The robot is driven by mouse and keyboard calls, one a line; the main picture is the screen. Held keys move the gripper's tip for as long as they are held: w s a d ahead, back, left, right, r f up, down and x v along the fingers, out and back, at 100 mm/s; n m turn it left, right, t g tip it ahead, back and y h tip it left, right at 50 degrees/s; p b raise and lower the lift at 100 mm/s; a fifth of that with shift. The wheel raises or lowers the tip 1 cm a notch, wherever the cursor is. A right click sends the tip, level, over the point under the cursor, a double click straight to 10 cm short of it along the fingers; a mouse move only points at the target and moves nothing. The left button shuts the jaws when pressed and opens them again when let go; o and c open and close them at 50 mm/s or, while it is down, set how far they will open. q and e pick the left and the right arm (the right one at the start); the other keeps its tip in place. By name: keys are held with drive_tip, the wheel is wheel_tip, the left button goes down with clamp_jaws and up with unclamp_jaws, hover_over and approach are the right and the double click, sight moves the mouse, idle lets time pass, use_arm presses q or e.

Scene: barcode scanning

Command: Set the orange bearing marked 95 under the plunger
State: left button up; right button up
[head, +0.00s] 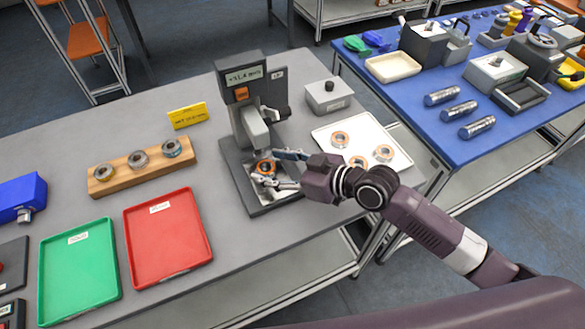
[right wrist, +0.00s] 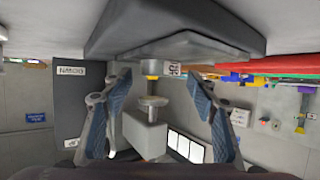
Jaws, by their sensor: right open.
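An orange-ringed bearing (head: 265,167) sits at the base of the grey press (head: 241,120), just below its plunger (head: 261,143). Its marking is too small to read. My right gripper (head: 272,169) is open, with one finger on each side of this bearing; I cannot tell whether the fingers touch it. The two blue-grey finger pads of the right gripper also stand apart in the right wrist view (right wrist: 158,112). More orange bearings, including one at the top (head: 340,139), lie on the white tray (head: 326,127) at the right. My left gripper is not in view.
A wooden block (head: 117,186) with several bearings stands left of the press, near a yellow sign (head: 187,115). Red (head: 168,250) and green (head: 78,285) trays lie in front. A grey box (head: 329,97) stands behind the white tray.

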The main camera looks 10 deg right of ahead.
drive_tip(key=b+v, duration=0.2)
drive_tip(key=v, duration=0.7)
drive_tip(key=shift+s+d+f, duration=0.1)
drive_tip(key=shift+s+f, duration=0.05)
drive_tip(key=shift+v, duration=1)
